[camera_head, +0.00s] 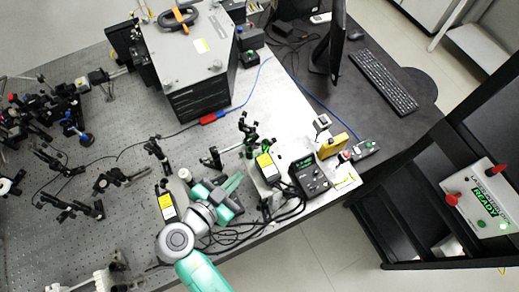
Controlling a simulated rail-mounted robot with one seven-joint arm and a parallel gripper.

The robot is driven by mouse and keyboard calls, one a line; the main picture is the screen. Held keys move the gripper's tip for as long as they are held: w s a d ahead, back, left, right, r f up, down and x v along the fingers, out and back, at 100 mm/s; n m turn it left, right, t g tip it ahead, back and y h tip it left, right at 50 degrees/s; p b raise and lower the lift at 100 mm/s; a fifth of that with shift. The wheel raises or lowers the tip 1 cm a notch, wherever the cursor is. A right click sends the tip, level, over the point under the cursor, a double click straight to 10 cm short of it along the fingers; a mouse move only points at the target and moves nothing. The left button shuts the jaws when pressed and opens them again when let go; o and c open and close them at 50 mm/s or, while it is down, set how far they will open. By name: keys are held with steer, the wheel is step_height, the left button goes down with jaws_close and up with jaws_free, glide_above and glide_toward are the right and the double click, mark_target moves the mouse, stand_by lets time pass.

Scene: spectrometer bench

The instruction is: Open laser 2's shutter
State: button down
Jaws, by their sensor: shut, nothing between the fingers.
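Two small black laser-like boxes with yellow labels stand on the bench. One box (167,207) is left of my wrist, and the other box (267,165) is to the right, close to a bright green spot. I cannot read which is laser 2, nor make out a shutter on either. My gripper (236,181) is between the two boxes, nearer the right one, with a gap visible in this view. It looks shut and empty; its fingertips are small and partly hidden by the wrist.
A black controller (310,176) with a green display stands right of the right box. Loose black cables (235,238) run along the front edge. Optic mounts (157,153) stand behind and left. A large grey instrument (195,60) is at the back. A READY box (484,205) sits far right.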

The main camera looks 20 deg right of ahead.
mark_target(270, 145)
steer(key=shift+d, duration=0.1)
steer(key=p+x, duration=0.3)
steer(key=x, duration=1.1)
steer(key=shift+r, duration=0.1)
